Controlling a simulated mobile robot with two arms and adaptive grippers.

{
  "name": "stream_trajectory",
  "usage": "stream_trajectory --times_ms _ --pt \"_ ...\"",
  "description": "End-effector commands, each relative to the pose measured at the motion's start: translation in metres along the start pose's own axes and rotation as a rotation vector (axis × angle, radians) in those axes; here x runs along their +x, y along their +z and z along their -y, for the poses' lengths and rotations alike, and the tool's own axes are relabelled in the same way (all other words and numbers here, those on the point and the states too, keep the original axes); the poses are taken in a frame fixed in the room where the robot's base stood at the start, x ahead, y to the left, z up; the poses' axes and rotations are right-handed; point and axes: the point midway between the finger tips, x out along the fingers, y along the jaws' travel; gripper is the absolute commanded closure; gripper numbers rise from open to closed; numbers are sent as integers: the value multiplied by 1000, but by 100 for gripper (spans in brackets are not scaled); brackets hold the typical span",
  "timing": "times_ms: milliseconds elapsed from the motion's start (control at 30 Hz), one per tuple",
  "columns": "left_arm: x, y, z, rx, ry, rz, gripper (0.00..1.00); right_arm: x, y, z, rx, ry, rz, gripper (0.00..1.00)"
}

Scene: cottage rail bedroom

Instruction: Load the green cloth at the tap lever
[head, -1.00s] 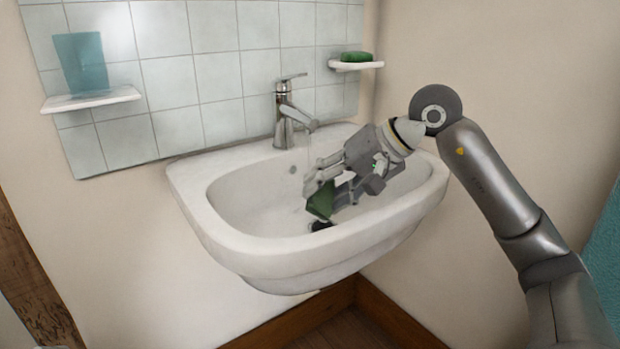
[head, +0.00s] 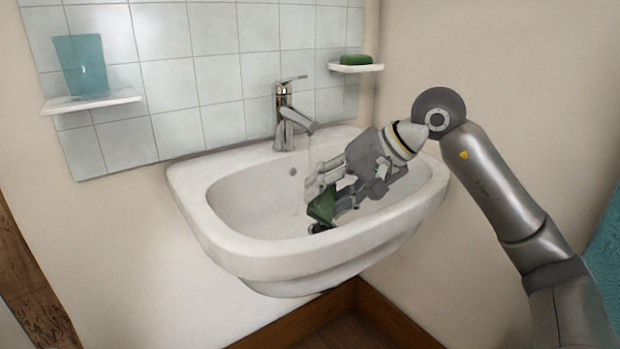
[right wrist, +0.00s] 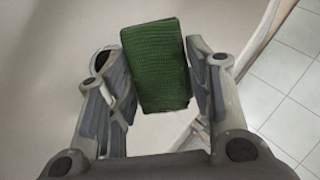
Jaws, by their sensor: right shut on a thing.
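The green cloth (head: 322,206) is a small folded block inside the white basin. My right gripper (head: 318,203) is shut on it. In the right wrist view the cloth (right wrist: 156,64) stands between the two fingers of the gripper (right wrist: 160,80). The chrome tap (head: 287,115) stands at the back of the washbasin, with its lever (head: 292,79) on top. I cannot tell whether the water touches the cloth. My left gripper is not in view.
The washbasin's rim (head: 225,243) surrounds the gripper. A small white shelf at the right (head: 357,68) carries a green soap bar (head: 356,60). Tiles line the wall behind the tap.

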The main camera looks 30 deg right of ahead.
Motion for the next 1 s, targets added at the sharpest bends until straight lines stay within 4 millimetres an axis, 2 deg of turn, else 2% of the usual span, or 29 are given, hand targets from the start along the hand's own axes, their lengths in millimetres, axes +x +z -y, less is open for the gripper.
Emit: stream_trajectory --times_ms 567,1000 --pt "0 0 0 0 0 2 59 -2 0 1 -1 0 -1 72" --pt "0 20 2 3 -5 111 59 -35 20 15 -1 1 -3 72"
